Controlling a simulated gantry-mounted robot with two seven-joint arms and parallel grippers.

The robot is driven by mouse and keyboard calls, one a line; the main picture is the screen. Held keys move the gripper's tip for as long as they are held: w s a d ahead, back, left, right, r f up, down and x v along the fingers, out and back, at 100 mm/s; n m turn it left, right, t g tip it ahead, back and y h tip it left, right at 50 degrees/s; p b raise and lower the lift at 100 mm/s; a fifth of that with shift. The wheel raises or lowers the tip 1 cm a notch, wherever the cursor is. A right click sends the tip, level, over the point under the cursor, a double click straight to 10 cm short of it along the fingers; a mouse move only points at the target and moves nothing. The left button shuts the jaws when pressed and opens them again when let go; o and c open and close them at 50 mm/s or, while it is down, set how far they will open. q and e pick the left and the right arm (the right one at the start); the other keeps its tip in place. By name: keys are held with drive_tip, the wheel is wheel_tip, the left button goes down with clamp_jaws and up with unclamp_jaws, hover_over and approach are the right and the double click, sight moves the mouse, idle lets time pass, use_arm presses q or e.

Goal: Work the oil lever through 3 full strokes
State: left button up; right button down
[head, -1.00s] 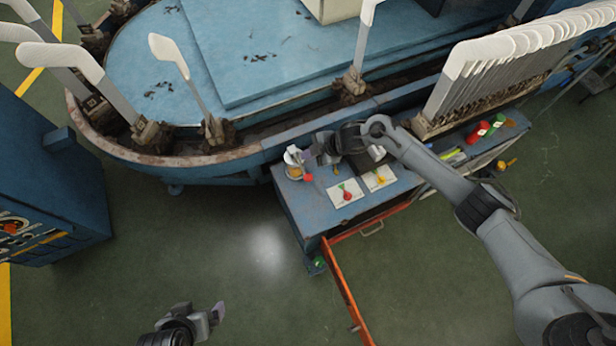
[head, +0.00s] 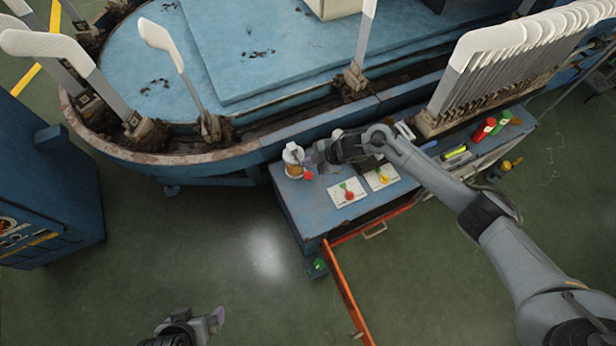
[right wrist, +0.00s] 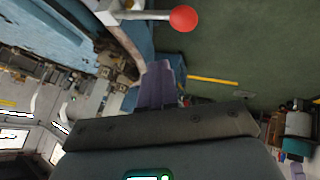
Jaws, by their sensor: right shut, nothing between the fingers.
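The oil lever's red ball knob (head: 308,175) shows beside a white pump or oiler (head: 292,155) at the left end of the blue bench. In the right wrist view, the red knob (right wrist: 184,18) sits on a pale rod (right wrist: 145,15) at the top. My right gripper (head: 316,158) is shut and empty. It is just above and right of the knob in the head view, apparently apart from it. Its purple fingers (right wrist: 162,84) are below the knob in the wrist view. My left gripper (head: 216,319) is at the bottom, far from the lever, over the floor; its jaw opening is unclear.
Two white cards (head: 348,191) with coloured items lie on the bench top (head: 310,208). An orange-edged open door or drawer (head: 345,290) juts out in front. A carousel (head: 240,155) with upright white forms stands behind. A rack of forms (head: 500,60) is at right.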

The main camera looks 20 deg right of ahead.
sight(310, 175)
drive_tip(key=shift+s+f+b, duration=0.2)
drive_tip(key=shift+f+b, duration=0.25)
drive_tip(key=shift+f, duration=0.95)
use_arm(q)
drive_tip(key=shift+f, duration=0.9)
drive_tip(key=shift+d, duration=0.1)
use_arm(e)
drive_tip(key=shift+f, duration=0.1)
use_arm(q)
drive_tip(key=shift+f, duration=0.1)
use_arm(e)
drive_tip(key=shift+f, duration=0.35)
